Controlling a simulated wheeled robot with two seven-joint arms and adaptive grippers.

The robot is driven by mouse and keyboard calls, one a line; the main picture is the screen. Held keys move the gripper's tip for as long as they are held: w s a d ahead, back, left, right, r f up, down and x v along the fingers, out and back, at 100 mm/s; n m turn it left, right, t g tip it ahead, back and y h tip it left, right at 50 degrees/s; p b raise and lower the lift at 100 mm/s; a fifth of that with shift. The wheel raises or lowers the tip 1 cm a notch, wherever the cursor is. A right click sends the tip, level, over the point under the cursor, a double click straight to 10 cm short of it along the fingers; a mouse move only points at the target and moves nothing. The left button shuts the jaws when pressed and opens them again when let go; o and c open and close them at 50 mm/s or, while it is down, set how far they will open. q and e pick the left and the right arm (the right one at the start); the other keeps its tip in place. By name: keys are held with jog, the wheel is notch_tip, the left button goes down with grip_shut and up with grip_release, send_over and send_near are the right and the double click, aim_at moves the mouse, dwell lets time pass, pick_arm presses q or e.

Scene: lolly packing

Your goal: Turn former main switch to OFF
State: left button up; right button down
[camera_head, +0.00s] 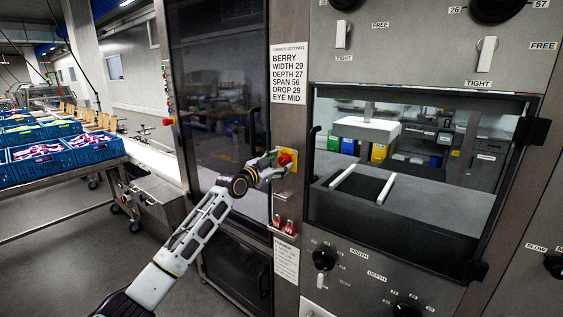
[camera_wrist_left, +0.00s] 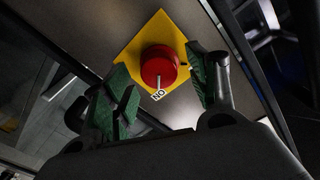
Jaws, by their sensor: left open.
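The former main switch (camera_head: 285,158) is a red round knob on a yellow square plate, on the narrow grey post left of the machine window. In the left wrist view the red knob (camera_wrist_left: 159,67) has a pale pointer line that points at the "ON" label (camera_wrist_left: 158,96). My left gripper (camera_head: 277,158) is at the switch, and in the wrist view its two green-padded fingers (camera_wrist_left: 165,88) stand apart on either side of the knob. A gap shows between the fingers and the knob. My right gripper is not in view.
A settings sheet (camera_head: 289,73) hangs above the switch. Red padlocks (camera_head: 284,226) on a small bracket and another notice sit below it. A dark glass door (camera_head: 222,100) is to the left, and the machine window with its black handle (camera_head: 312,150) is to the right.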

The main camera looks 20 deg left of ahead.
pick_arm(q)
jog(key=shift+x, duration=0.8)
jog(key=c, duration=1)
